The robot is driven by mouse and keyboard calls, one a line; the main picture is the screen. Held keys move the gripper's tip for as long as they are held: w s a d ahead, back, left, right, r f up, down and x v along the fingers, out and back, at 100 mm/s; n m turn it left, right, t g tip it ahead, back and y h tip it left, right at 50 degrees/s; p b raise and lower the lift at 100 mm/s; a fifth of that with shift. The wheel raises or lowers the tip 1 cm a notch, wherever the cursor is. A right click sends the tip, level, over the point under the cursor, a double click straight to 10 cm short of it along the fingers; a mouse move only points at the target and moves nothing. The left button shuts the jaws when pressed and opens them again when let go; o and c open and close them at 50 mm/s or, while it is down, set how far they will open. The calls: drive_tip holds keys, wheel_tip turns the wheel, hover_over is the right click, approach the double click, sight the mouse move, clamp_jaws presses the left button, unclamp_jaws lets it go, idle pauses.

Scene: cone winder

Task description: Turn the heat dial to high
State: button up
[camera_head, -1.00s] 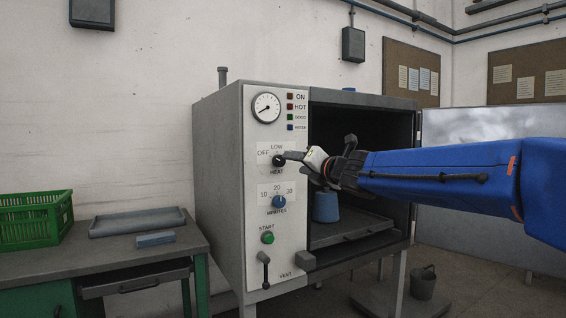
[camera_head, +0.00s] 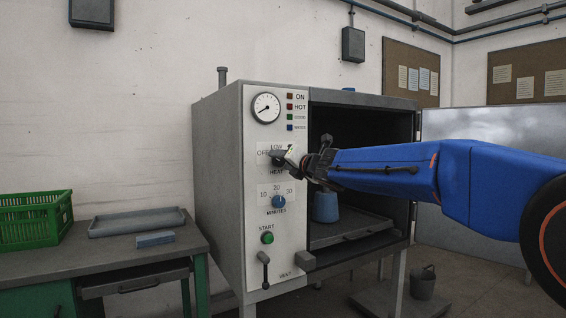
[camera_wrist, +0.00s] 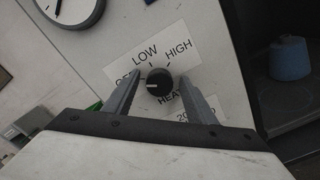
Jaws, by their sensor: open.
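The heat dial (camera_wrist: 159,82) is a black round knob on the oven's pale front panel, with OFF, LOW and HIGH printed around it. In the wrist view its white pointer line points left, towards OFF. My gripper (camera_wrist: 160,98) is open, with one finger on each side of the dial; whether the fingers touch it I cannot tell. In the head view my gripper (camera_head: 285,157) is at the panel and largely covers the dial and the HIGH label.
The gauge (camera_head: 266,107) is above. The oven chamber stands open at right, with a blue cone (camera_head: 326,207) inside. A bench with a green crate (camera_head: 35,220) is at left.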

drive_tip(key=c, duration=1.1)
drive_tip(key=shift+o, duration=0.3)
drive_tip(key=m, duration=0.4)
drive_tip(key=shift+f+m, duration=0.1)
drive_tip(key=shift+m, duration=0.3)
drive_tip(key=m, duration=0.5)
drive_tip(key=shift+f, duration=0.1)
drive_tip(key=m, duration=0.4)
drive_tip(key=shift+f, duration=0.1)
drive_tip(key=m, duration=0.3)
drive_tip(key=shift+m, duration=0.3)
drive_tip(key=m, duration=0.6)
drive_tip(key=shift+f, duration=0.2)
drive_tip(key=shift+m, duration=0.4)
